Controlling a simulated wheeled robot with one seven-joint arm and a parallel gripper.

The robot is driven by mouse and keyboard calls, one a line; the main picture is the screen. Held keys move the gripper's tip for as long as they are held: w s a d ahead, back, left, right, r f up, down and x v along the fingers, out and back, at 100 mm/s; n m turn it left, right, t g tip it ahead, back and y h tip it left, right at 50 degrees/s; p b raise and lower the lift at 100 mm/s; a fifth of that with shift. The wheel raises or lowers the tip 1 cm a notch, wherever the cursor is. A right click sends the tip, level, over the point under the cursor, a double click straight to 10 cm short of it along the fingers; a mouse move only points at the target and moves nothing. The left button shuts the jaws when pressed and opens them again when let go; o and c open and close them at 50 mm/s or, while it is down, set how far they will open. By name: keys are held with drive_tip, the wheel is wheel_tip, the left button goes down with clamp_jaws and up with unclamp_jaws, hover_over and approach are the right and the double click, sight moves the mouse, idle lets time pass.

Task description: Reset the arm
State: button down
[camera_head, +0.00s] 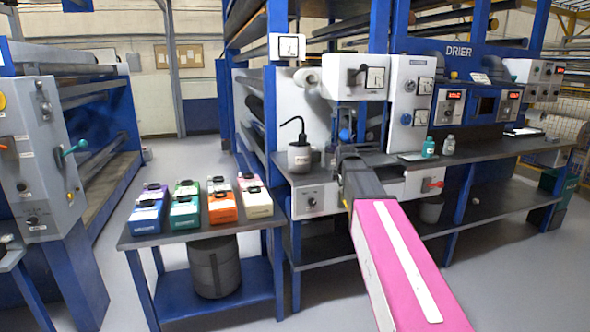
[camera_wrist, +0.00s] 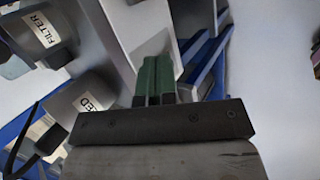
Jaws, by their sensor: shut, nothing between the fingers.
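My arm, with a pink link, reaches from the bottom right of the head view toward the machine's work shelf (camera_head: 380,157). My gripper (camera_head: 346,152) is at the far end of the arm, in front of the machine and just right of a grey pot (camera_head: 300,160). The head view shows its fingers poorly. In the wrist view my gripper (camera_wrist: 154,62) shows two green fingers side by side, closed together with nothing between them.
The wrist view shows a labelled "FILTER" part (camera_wrist: 40,35) and another labelled grey container (camera_wrist: 85,100) at left, close to the gripper. A small table (camera_head: 205,232) at left bears several coloured boxes. Two bottles (camera_head: 429,147) stand on the right. The floor aisle is clear.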

drive_tip(key=s+f+m+g, duration=0.7)
drive_tip(key=s+f+m, duration=1.2)
drive_tip(key=s+f, duration=0.9)
drive_tip(key=shift+s+a+y, duration=0.25)
drive_tip(key=shift+s+y, duration=0.15)
drive_tip(key=shift+s, duration=0.8)
